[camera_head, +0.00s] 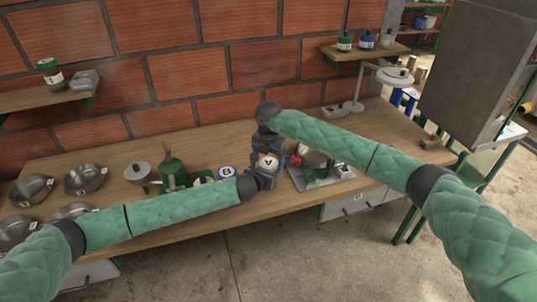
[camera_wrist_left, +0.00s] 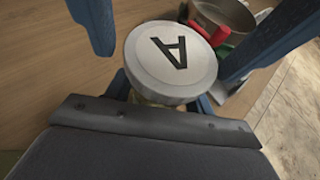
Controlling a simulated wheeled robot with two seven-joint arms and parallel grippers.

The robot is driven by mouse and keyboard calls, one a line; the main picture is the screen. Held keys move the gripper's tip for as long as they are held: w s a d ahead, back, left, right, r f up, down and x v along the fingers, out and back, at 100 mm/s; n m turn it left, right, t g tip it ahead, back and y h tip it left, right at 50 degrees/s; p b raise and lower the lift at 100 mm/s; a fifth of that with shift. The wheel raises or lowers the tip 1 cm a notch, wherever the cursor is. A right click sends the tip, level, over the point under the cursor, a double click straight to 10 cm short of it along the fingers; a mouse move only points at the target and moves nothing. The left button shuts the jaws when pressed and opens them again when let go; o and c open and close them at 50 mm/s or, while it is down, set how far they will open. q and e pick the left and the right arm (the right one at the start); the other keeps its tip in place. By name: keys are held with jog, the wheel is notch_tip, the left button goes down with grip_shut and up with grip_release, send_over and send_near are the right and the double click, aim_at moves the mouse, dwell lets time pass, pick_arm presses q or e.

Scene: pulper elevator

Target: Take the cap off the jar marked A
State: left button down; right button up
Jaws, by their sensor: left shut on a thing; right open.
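The jar marked A has a round pale grey cap (camera_wrist_left: 172,58) with a black letter A. In the left wrist view the cap faces up, and most of the jar is hidden below it. My left gripper (camera_head: 266,179) is shut on the jar body, under the cap; parts of its blue fingers show at the cap's sides. My right gripper (camera_head: 268,153) comes down from above. Its blue fingers stand wide apart on either side of the cap and look clear of it. The cap also shows in the head view (camera_head: 267,163), between the two grippers.
A jar marked B (camera_head: 227,171) stands just left of the grippers. A green device (camera_head: 172,167) and several metal bowls (camera_head: 84,178) are further left on the wooden bench (camera_head: 120,212). A metal-based apparatus (camera_head: 320,176) is close on the right. A large grey box (camera_head: 477,70) rises at the right.

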jog(key=c, duration=1)
jog(key=n, duration=0.6)
jog(key=shift+n, duration=0.4)
jog(key=o, duration=1.1)
jog(key=shift+r, duration=0.1)
